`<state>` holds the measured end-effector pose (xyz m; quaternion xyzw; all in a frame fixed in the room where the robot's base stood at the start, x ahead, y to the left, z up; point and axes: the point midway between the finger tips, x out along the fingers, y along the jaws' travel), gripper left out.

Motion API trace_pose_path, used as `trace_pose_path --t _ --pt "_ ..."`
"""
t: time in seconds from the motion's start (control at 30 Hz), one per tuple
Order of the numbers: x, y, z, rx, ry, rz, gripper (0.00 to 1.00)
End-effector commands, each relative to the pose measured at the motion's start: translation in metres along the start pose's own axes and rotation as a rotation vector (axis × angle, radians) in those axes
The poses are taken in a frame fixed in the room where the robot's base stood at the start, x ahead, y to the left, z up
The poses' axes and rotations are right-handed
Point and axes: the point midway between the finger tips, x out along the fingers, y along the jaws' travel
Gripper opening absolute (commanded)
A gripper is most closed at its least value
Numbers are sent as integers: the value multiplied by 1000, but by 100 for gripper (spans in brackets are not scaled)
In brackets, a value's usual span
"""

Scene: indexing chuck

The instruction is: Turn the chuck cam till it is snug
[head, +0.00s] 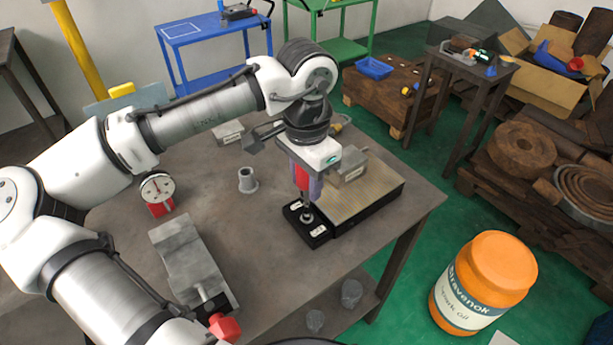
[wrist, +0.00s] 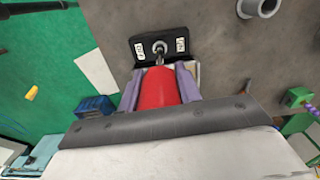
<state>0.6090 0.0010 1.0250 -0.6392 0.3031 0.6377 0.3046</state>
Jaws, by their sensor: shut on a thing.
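The chuck (head: 375,203) is a low black block with a tan top, near the right edge of the grey table. A black end block with two white labels (head: 319,231) adjoins its near-left end; it also shows in the wrist view (wrist: 142,57). A round metal cam socket (wrist: 160,46) sits between the labels. My gripper (head: 308,187) is above this block, its purple fingers shut on the red handle of a key (wrist: 160,88). The key points down and its metal shank reaches the cam socket. How deep it sits cannot be told.
A grey metal block (head: 350,170) rests on the chuck's top. A flanged grey bushing (head: 247,181), a dial gauge on a red base (head: 158,190) and a grey vise (head: 186,262) stand to the left. An orange jar (head: 500,262) is beyond the table's right edge.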

Motion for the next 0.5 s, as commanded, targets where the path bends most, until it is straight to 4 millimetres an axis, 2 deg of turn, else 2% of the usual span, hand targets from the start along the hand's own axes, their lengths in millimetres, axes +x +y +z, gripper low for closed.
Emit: trace_pose_path --t 0.5 --pt "14 0 0 0 0 1 6"
